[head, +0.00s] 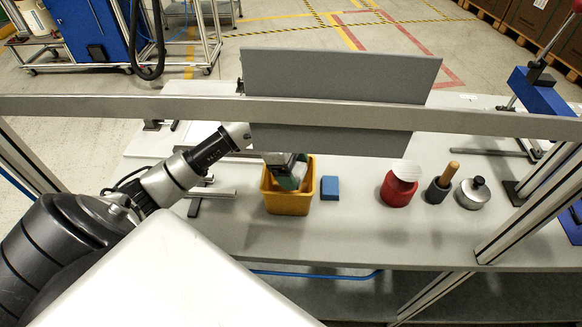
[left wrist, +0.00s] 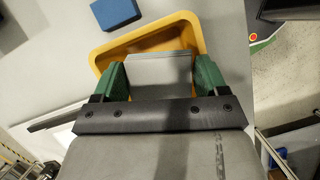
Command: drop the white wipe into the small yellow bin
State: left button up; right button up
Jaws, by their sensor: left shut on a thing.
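The small yellow bin (head: 287,203) stands on the grey table, left of the middle, in the head view. My left gripper (head: 286,172) is over its opening, with the fingers pointing down. In the left wrist view the green fingers of my left gripper (left wrist: 160,78) are shut on a flat, pale grey-white thing, which looks like the wipe (left wrist: 160,68). The yellow bin (left wrist: 112,47) lies below and around it there. How deep the wipe hangs in the bin I cannot tell. My right gripper is in neither view.
A blue block (head: 330,188) lies just right of the bin. Further right stand a red pot (head: 396,193) with a white disc, a dark cup with a wooden handle (head: 440,187) and a metal pot (head: 473,194).

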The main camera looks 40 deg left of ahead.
pick_arm(q)
jog(key=o, duration=0.8)
jog(key=shift+o, duration=0.6)
jog(key=shift+w+f, duration=0.1)
jog(key=shift+w, duration=0.05)
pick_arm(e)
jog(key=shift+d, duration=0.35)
pick_arm(q)
jog(key=shift+d, duration=0.1)
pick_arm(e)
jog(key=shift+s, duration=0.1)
pick_arm(q)
jog(key=shift+a+r, duration=0.25)
jog(key=shift+r, duration=0.1)
jog(key=b+v, duration=0.2)
jog(key=v, duration=0.8)
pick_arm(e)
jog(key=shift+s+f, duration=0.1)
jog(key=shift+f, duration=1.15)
